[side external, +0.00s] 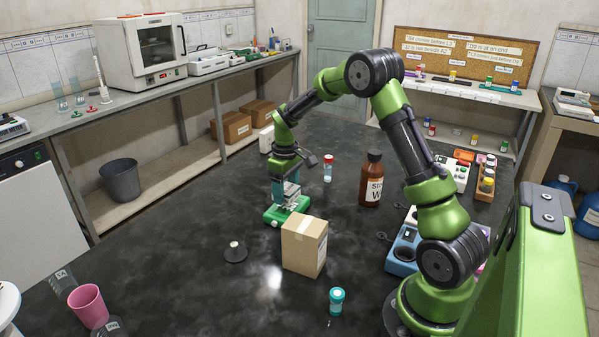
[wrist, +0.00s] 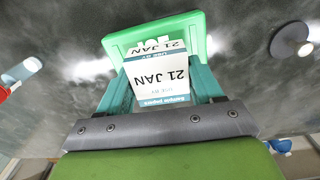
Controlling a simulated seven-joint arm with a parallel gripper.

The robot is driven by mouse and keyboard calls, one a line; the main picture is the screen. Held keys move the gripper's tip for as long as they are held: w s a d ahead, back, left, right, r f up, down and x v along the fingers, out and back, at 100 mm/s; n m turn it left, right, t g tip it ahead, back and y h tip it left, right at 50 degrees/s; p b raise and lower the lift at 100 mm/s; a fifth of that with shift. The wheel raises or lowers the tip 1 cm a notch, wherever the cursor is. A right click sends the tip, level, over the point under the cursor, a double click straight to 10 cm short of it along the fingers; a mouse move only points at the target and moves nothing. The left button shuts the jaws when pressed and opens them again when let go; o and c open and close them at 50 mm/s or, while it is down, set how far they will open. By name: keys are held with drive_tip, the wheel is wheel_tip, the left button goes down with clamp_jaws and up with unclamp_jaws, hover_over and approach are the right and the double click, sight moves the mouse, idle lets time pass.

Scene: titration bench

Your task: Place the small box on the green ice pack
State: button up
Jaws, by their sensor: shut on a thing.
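The small box (wrist: 162,88) is white with a teal band and reads "21 JAN". My gripper (wrist: 160,75) is shut on it, with one teal finger on each side. In the wrist view the green ice pack (wrist: 197,30) lies right behind the box, its printed label partly covered. In the side external view my gripper (side external: 286,190) points down over the green ice pack (side external: 271,216), which lies flat on the dark bench. The box is low over the pack and mostly hidden by the fingers there. I cannot tell whether it touches the pack.
A cardboard box (side external: 303,247) stands close in front of the ice pack. A dark round stand (side external: 235,252) is to its left, a red-capped vial (side external: 328,170) and a brown bottle (side external: 371,182) behind right.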

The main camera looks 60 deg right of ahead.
drive_tip(key=shift+f, duration=1.25)
drive_tip(key=o, duration=1.1)
drive_tip(key=shift+f, duration=0.1)
drive_tip(key=shift+c, duration=0.2)
